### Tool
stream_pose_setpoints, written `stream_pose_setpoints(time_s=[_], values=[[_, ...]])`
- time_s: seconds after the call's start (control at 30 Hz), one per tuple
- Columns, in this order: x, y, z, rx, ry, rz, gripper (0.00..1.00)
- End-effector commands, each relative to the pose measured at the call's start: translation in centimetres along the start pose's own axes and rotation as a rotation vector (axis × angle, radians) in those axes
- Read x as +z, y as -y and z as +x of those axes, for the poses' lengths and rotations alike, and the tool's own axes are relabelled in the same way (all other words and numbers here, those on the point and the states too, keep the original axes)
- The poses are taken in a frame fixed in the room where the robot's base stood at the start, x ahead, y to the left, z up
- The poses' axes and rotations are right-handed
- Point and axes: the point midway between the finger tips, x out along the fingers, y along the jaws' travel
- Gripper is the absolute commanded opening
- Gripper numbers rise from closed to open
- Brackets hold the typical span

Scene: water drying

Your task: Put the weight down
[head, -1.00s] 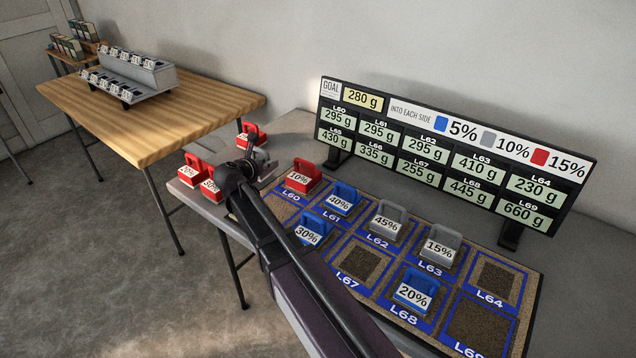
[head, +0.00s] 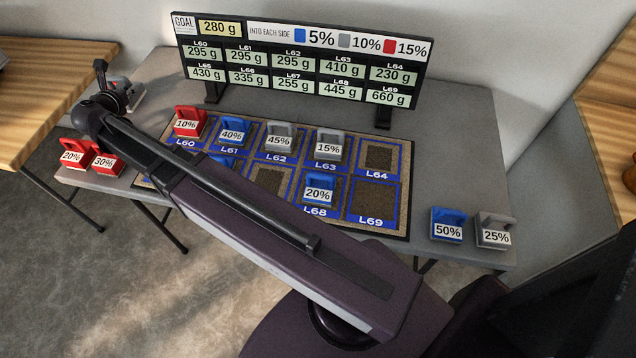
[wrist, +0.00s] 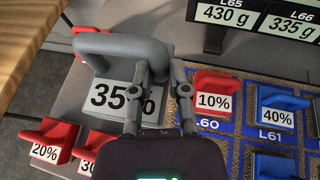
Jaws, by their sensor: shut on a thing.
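The grey 35% weight (wrist: 115,97) is in my gripper (wrist: 160,72). In the wrist view the two fingers close at the right part of its loop handle. In the head view the weight (head: 137,97) shows partly beside my gripper (head: 128,92), over the left end of the grey table (head: 460,120). I cannot tell whether its base touches the table. A red weight (head: 119,81) is just behind it, mostly hidden. The mat (head: 408,190) with blue-framed squares lies to the right.
Red 20% (head: 72,153) and 30% (head: 106,160) weights stand at the table's front left. Red 10% (head: 188,122), blue 40% (head: 234,131) and other weights occupy mat squares. L64 (head: 378,156) and L69 (head: 374,202) are empty. The display board (head: 300,60) stands behind.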

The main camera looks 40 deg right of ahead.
Motion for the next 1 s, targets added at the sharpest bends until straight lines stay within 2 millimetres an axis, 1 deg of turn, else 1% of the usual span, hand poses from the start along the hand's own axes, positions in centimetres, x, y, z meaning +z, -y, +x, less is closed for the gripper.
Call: stream_pose_setpoints(time_s=[0.03,0.2,0.3,0.5,1.0], values=[[1.6,0.0,-0.7,0.0,0.001,0.0,0.0],[3.6,0.0,-1.5,0.0,0.001,0.0,0.0],[4.3,0.0,-1.8,0.0,0.001,0.0,0.0],[4.9,0.0,-2.0,0.0,0.001,0.0,0.0],[4.8,0.0,-2.0,0.0,0.001,0.0,0.0]])
